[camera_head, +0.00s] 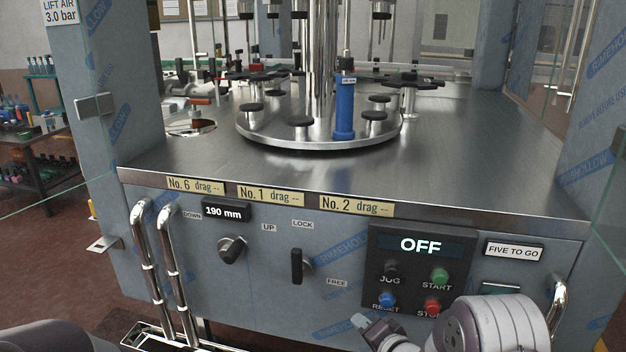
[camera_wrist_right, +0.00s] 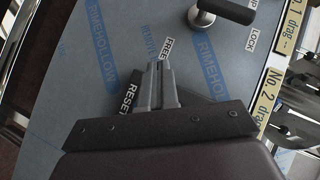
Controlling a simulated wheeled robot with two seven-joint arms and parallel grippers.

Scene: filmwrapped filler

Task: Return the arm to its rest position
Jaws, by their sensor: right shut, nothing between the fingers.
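My right gripper (camera_head: 364,324) is low in front of the machine's grey control panel (camera_head: 340,290), left of the RESET and STOP buttons. It also shows in the right wrist view (camera_wrist_right: 159,68), fingers together, with nothing between them. The fingertips appear just below the FREE label (camera_wrist_right: 168,48) there; whether they touch the panel I cannot tell. My right arm (camera_head: 490,325) comes in from the lower right and covers part of the panel. My left gripper is not in view; a dark rounded part at the lower left edge may be my left arm.
The panel carries a DOWN/UP knob (camera_head: 232,250), an upright black LOCK/FREE handle (camera_head: 297,266) and a button box (camera_head: 410,268) reading OFF. Bent metal rails (camera_head: 147,250) stand at left. A blue cylinder (camera_head: 344,110) stands on the round turntable (camera_head: 300,140). Glass panes flank the machine.

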